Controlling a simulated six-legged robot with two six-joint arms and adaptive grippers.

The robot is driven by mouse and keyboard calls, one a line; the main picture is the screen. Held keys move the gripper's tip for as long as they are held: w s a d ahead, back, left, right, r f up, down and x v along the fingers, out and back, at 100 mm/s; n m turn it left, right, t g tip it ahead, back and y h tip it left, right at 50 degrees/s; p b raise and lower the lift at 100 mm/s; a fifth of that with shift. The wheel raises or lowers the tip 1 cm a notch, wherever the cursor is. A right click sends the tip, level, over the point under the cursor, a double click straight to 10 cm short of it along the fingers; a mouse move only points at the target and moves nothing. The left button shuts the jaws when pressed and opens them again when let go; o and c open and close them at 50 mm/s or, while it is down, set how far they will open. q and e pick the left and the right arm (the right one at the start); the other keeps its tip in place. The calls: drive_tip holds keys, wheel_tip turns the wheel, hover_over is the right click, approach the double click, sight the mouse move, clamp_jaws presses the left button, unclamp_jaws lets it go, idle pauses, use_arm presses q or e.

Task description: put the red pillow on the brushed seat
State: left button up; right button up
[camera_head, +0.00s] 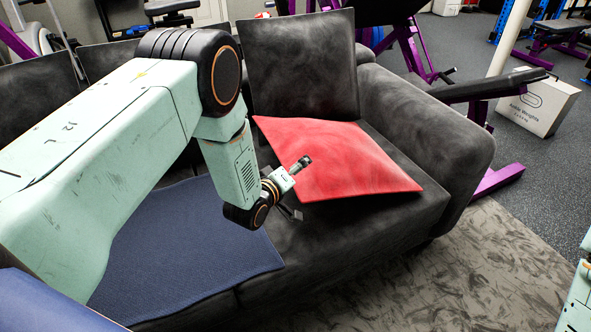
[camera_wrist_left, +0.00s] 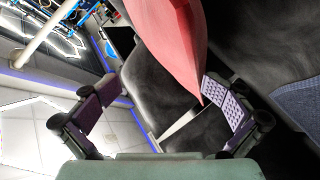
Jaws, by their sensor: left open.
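The red pillow (camera_head: 345,160) lies on the right part of the dark grey, brushed-looking sofa seat (camera_head: 375,225), against the back cushion and near the right armrest. Its left corner reaches up by the back cushion. My left gripper (camera_head: 299,187) is at the pillow's left edge, open, with its fingers apart. In the left wrist view the pillow (camera_wrist_left: 180,35) stands ahead of the two spread fingers (camera_wrist_left: 165,95), its pointed corner nearer the right finger. I cannot tell whether a finger touches it. My right gripper is out of view.
A blue mat or cloth (camera_head: 185,245) covers the seat on the left. A dark back cushion (camera_head: 300,65) stands behind the pillow, and the armrest (camera_head: 430,125) is at right. A grey rug (camera_head: 480,275) lies in front. Gym equipment and a white box (camera_head: 537,100) stand beyond.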

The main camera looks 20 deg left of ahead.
use_arm(q)
drive_tip(key=p+v, duration=0.4)
drive_tip(key=v, duration=0.8)
drive_tip(key=shift+c, duration=0.3)
idle(0.3)
